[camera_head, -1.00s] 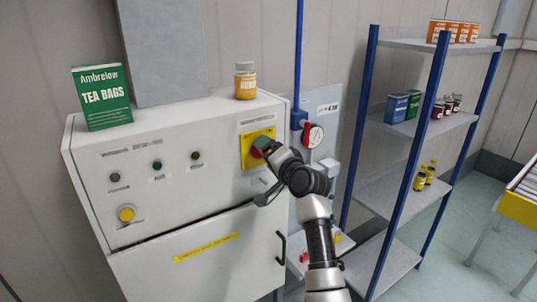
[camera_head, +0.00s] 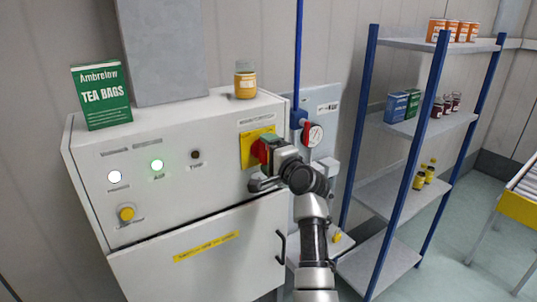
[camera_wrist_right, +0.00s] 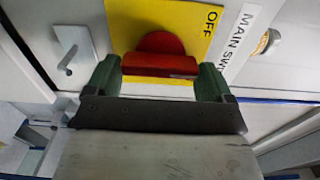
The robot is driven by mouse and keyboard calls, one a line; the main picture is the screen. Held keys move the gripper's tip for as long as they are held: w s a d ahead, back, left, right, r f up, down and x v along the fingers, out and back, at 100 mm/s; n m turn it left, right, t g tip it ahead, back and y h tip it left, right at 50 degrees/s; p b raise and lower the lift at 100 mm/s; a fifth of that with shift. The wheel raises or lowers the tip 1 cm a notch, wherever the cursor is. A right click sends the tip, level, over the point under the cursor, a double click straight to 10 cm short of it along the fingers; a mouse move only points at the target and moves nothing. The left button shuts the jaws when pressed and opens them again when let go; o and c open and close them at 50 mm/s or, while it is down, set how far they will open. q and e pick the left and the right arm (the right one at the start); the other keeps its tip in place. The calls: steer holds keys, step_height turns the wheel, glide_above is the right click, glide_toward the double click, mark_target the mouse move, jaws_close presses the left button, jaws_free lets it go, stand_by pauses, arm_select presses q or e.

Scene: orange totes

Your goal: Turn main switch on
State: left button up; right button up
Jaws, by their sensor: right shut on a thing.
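The main switch is a red rotary handle (camera_head: 258,152) on a yellow plate (camera_head: 247,147) at the right of the grey cabinet's front (camera_head: 190,165). My right gripper (camera_head: 271,149) is at the switch. In the right wrist view, its two green fingers stand at both ends of the red handle (camera_wrist_right: 160,65), and the gripper (camera_wrist_right: 160,80) is shut on it. The word OFF and the label MAIN SW… show on and beside the yellow plate there. On the cabinet, a white lamp (camera_head: 115,177) and a green lamp (camera_head: 157,165) are lit. My left gripper is not in view.
A tea box (camera_head: 101,96) and a jar (camera_head: 245,81) stand on top of the cabinet. A blue-post shelf (camera_head: 415,128) with goods stands further right, near my arm.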

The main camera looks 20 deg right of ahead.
steer(key=o, duration=0.8)
steer(key=b+v, duration=0.4)
steer(key=v, duration=0.6)
steer(key=shift+s+d, duration=0.2)
steer(key=shift+s, duration=0.15)
steer(key=shift+f, duration=0.1)
